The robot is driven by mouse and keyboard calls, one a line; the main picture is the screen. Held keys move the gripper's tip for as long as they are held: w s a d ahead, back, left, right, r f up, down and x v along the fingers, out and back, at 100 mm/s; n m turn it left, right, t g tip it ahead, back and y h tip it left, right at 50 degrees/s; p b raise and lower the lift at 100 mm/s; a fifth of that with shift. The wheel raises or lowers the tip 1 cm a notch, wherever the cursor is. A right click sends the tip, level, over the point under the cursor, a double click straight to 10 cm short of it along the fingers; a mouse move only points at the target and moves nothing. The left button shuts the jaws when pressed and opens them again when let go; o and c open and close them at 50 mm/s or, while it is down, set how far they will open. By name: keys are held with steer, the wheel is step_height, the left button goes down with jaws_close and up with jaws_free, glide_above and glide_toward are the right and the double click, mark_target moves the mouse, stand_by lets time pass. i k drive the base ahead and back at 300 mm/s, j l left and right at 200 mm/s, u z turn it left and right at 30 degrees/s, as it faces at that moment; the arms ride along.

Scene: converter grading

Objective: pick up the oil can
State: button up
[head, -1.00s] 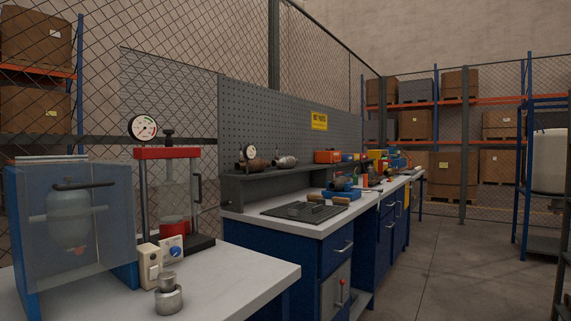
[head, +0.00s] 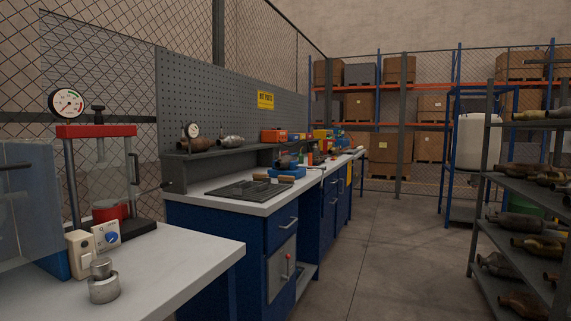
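I cannot make out an oil can for certain. Several small items stand crowded together at the far end of the long blue workbench (head: 243,203), too small to tell apart, among them orange-red boxes (head: 273,136) and a green item (head: 316,155). My gripper is not in view.
A white-topped table (head: 150,275) at front left holds a red-topped press (head: 95,131), switch boxes (head: 106,236) and a metal weight (head: 103,285). A grey shelf rack (head: 520,192) with converters stands at right. A white tank (head: 473,142) stands behind. Clear concrete floor (head: 385,255) lies between.

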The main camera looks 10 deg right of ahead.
mark_target(300, 156)
steer(key=i+l, duration=0.2)
steer(key=i, duration=0.3)
steer(key=i+l, duration=0.15)
steer(key=i, duration=0.35)
steer(key=i+l, duration=0.2)
steer(key=i, duration=0.35)
steer(key=i+l, duration=0.15)
steer(key=i, duration=0.35)
steer(key=i+l+u, duration=0.15)
steer(key=i+l, duration=0.8)
steer(key=i, duration=0.25)
steer(key=i+l+u, duration=0.2)
steer(key=i+l, duration=0.85)
steer(key=i, duration=0.15)
steer(key=i+l+u, duration=0.15)
steer(key=i+l, duration=0.95)
steer(key=l, duration=0.15)
